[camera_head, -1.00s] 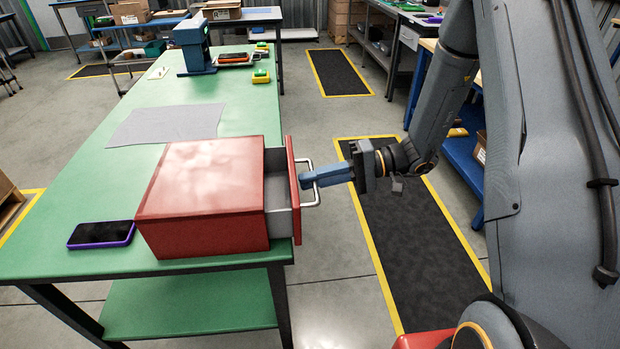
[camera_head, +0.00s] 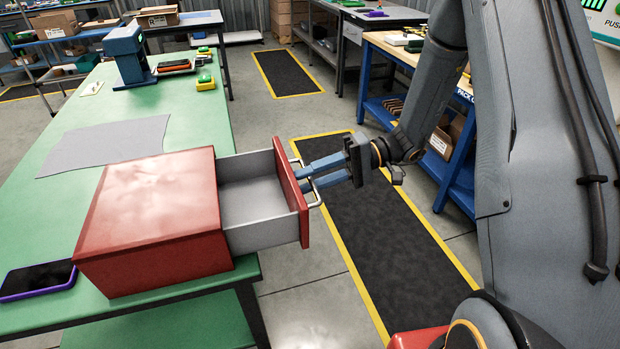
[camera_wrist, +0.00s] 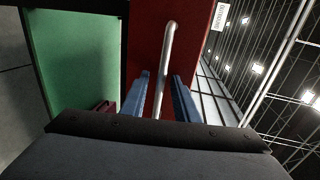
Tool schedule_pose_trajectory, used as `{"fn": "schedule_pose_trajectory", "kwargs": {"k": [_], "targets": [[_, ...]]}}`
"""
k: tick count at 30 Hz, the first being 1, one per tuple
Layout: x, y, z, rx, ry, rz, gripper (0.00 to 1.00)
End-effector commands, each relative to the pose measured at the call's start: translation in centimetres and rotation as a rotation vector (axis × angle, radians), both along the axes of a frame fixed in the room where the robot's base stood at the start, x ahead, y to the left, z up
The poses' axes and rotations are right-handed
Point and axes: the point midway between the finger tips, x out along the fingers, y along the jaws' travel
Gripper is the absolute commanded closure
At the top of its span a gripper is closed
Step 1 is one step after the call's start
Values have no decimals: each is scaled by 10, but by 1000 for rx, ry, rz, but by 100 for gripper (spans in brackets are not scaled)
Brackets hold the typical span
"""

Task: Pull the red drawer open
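The red drawer (camera_head: 303,200) stands well out of the right side of its red cabinet (camera_head: 150,225) on the green table, and its empty-looking grey inside (camera_head: 255,200) shows. Its silver handle (camera_head: 316,197) is on the drawer front. My gripper (camera_head: 303,179) is at the handle, its two blue fingers spread with a visible gap. In the wrist view the handle (camera_wrist: 167,60) runs between the fingers (camera_wrist: 160,78), with space beside it. The fingertips are close to the red front; whether they touch it I cannot tell.
A purple-edged phone (camera_head: 38,280) and a grey sheet (camera_head: 105,145) lie on the green table (camera_head: 205,110). A blue device (camera_head: 127,58) stands at the table's far end. A dark floor mat (camera_head: 365,225) lies right of the table. A blue workbench (camera_head: 455,175) stands further right.

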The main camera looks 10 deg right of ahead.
Motion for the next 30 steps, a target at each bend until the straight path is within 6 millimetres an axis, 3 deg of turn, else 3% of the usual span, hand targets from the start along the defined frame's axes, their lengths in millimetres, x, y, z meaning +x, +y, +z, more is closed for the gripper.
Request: {"fn": "schedule_pose_trajectory", "kwargs": {"k": [8,21,30], "targets": [[2,-5,1,0,-1,-2,72],[15,-66,13,1,-3,-3,72],[16,-75,16,0,1,0,72]]}}
